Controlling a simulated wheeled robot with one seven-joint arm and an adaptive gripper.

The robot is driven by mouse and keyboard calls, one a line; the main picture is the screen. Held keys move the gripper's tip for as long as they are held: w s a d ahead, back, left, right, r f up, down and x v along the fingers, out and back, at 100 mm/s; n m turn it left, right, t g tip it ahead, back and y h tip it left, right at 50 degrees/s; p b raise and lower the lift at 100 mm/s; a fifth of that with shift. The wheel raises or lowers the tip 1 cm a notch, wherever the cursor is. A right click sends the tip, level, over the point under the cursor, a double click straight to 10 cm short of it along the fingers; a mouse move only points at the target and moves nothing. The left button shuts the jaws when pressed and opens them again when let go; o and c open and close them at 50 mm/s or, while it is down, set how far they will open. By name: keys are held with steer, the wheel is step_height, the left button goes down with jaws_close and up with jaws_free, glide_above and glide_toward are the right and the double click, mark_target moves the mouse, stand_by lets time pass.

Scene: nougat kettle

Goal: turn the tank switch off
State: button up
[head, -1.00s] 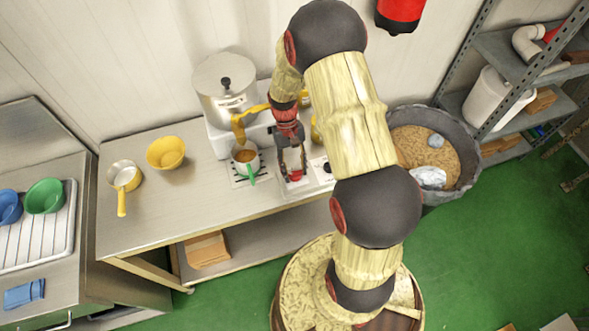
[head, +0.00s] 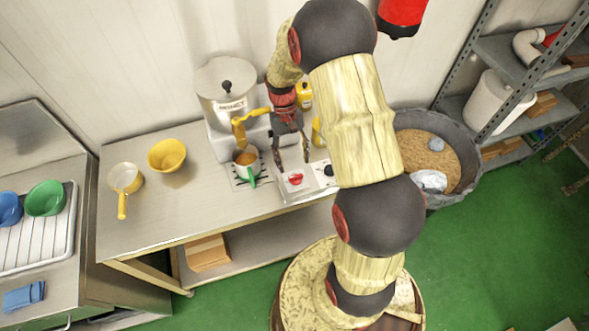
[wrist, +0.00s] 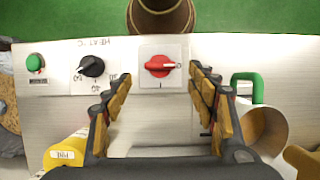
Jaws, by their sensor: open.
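A red rotary switch (head: 295,180) sits on a pale square plate on the sloped metal control panel at the front of the bench. In the wrist view the red knob (wrist: 158,67) lies with its handle sideways, its white mark pointing right; an "I" is printed below it. My gripper (head: 292,161) is open and empty, its fingers just behind and above the switch. In the wrist view my gripper (wrist: 160,76) has one finger on each side of the knob, apart from it. The steel honey tank (head: 226,95) with its yellow tap stands behind left.
A black dial (wrist: 91,66) and a green button (wrist: 35,62) share the panel. A green-handled mug (head: 246,162) stands under the tap, close left of the panel. Yellow bottles (head: 304,95) stand behind my gripper. The bench's left has a yellow bowl (head: 167,155) and a saucepan (head: 124,177).

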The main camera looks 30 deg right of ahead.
steer(key=v, duration=0.6)
steer(key=shift+w, duration=0.1)
stand_by(0.3)
steer(key=s+a+r+n+t+b, duration=0.1)
steer(key=s+a+r+t+b, duration=0.4)
steer(key=s, duration=0.3)
steer(key=s+a+r+n+t+h+b, duration=0.1)
steer(key=s+a+r+n+t+b, duration=0.1)
steer(key=s+a+r+t+b, duration=0.2)
steer(key=s+a+r+b, duration=0.2)
steer(key=s+a+r, duration=0.1)
steer(key=s+a, duration=0.1)
steer(key=shift+s+r+t+b, duration=0.3)
steer(key=shift+s+t, duration=0.1)
steer(key=shift+s, duration=0.1)
steer(key=shift+a, duration=0.1)
